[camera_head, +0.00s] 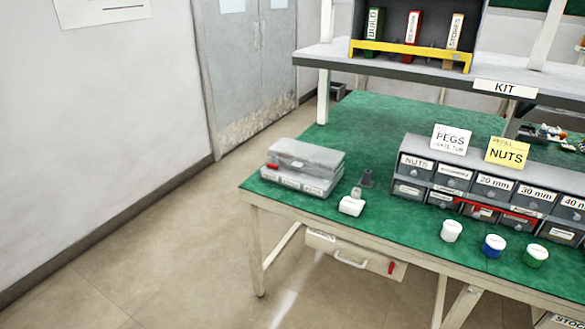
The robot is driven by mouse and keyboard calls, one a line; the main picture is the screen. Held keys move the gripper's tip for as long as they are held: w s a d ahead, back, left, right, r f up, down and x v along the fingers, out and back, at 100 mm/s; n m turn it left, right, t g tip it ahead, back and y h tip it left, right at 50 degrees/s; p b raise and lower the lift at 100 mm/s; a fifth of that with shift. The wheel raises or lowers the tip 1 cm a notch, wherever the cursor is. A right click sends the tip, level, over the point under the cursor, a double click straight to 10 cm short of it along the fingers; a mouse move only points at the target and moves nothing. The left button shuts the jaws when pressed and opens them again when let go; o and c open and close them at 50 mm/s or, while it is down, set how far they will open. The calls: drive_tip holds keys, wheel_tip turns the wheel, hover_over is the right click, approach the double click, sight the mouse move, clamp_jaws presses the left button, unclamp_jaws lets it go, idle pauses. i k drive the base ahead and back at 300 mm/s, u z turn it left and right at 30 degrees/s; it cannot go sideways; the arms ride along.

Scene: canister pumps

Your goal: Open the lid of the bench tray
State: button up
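A flat grey case with a translucent grey lid (307,154) sits on the left end of the green bench top (375,122); it looks like the bench tray. Its lid lies down over its base (300,181). White labels run along the front of the base, and a small red part (272,166) shows at its left end. Whether the lid is latched cannot be told. My gripper is not in view.
Several lidded pots, including a white one (451,231), line the front edge before a grey drawer unit (410,171). A shelf (400,68) overhangs the back. The left floor is clear.

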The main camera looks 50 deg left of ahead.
sight(304, 156)
drive_tip(key=u, duration=0.1)
drive_tip(key=i, duration=1.1)
drive_tip(key=u, duration=1.3)
drive_tip(key=k, duration=0.25)
drive_tip(key=u, duration=2.65)
